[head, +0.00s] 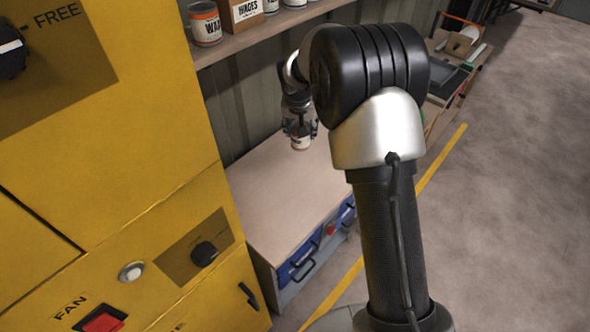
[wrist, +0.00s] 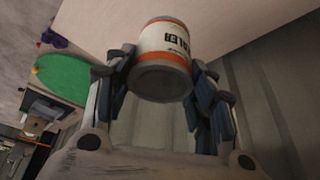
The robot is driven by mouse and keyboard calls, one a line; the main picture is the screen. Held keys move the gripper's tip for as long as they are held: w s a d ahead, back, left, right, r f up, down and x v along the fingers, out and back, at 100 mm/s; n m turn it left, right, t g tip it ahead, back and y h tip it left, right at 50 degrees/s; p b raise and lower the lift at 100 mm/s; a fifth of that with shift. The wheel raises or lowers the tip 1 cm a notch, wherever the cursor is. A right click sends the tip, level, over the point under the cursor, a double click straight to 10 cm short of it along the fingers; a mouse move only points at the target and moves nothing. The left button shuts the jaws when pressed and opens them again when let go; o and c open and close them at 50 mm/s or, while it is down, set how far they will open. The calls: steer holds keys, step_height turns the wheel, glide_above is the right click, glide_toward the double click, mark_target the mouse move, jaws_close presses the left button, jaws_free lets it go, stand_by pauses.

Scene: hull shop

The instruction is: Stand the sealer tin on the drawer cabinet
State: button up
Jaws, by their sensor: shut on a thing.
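The sealer tin (wrist: 163,58) is white with orange bands and dark lettering. My gripper (head: 300,128) is shut on it, with a finger on each side in the wrist view. In the head view the tin (head: 301,143) shows small below the fingers, over the far part of the drawer cabinet's pale top (head: 275,190). The tin looks upright there. I cannot tell whether its base touches the top. My fingers hide part of the tin.
A shelf (head: 245,42) with tins and a box runs along the wall above the cabinet. A yellow machine cabinet (head: 150,140) with knobs stands at the left. A workbench (head: 455,75) with trays lies beyond my arm. The near cabinet top is bare.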

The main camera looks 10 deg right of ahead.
steer(key=w, duration=0.1)
steer(key=w+m, duration=0.1)
steer(key=shift+w+d+r+h, duration=0.2)
steer(key=shift+w+d+h, duration=0.1)
steer(key=shift+w, duration=0.05)
step_height(320, 180, down, 20)
steer(key=b, duration=0.5)
steer(key=shift+r, duration=0.15)
steer(key=o, duration=0.8)
steer(key=shift+f, duration=0.2)
steer(key=o, duration=0.5)
steer(key=shift+r, duration=0.15)
